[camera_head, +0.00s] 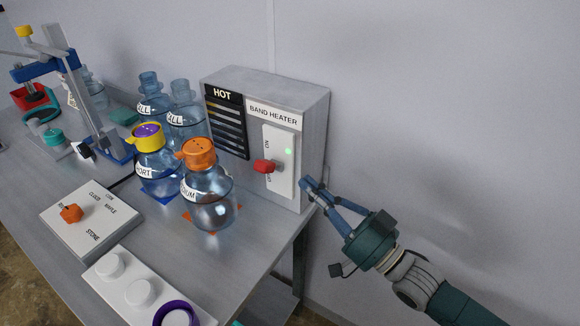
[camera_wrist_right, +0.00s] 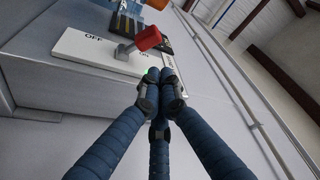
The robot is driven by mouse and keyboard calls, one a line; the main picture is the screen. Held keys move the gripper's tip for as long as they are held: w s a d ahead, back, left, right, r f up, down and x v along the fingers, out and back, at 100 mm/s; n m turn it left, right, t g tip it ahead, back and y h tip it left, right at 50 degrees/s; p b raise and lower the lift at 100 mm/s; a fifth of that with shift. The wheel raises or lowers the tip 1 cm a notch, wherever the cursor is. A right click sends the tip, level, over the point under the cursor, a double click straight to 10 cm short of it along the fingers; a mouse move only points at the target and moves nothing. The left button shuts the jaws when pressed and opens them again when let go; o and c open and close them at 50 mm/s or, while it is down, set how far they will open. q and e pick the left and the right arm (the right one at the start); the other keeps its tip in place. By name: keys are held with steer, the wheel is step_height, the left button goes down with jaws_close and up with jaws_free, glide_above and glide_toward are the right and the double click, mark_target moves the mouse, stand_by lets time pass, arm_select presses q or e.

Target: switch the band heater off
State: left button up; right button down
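The band heater (camera_head: 312,118) is a grey box at the back of the bench, with a dark "HOT" panel and a white switch plate (camera_head: 283,183). A red-knobbed lever (camera_head: 265,166) sticks out of the plate; it also shows in the wrist view (camera_wrist_right: 147,38), leaning away from the "OFF" lettering. A green lamp (camera_head: 288,151) glows on the plate. My right gripper (camera_head: 306,184) is to the right of the heater, its blue fingers together and empty. In the wrist view its fingertips (camera_wrist_right: 160,90) are near the plate, apart from the red knob. My left gripper is not in view.
Several glass jugs, including a yellow-capped one (camera_head: 149,165) and an orange-capped one (camera_head: 208,200), stand left of the heater. A control box with an orange knob (camera_head: 71,213) and a white tray (camera_head: 119,290) lie in front. A wall stands behind the heater.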

mark_target(266, 167)
steer(key=p+x, duration=0.3)
steer(key=x, duration=0.6)
steer(key=shift+w+a, duration=0.2)
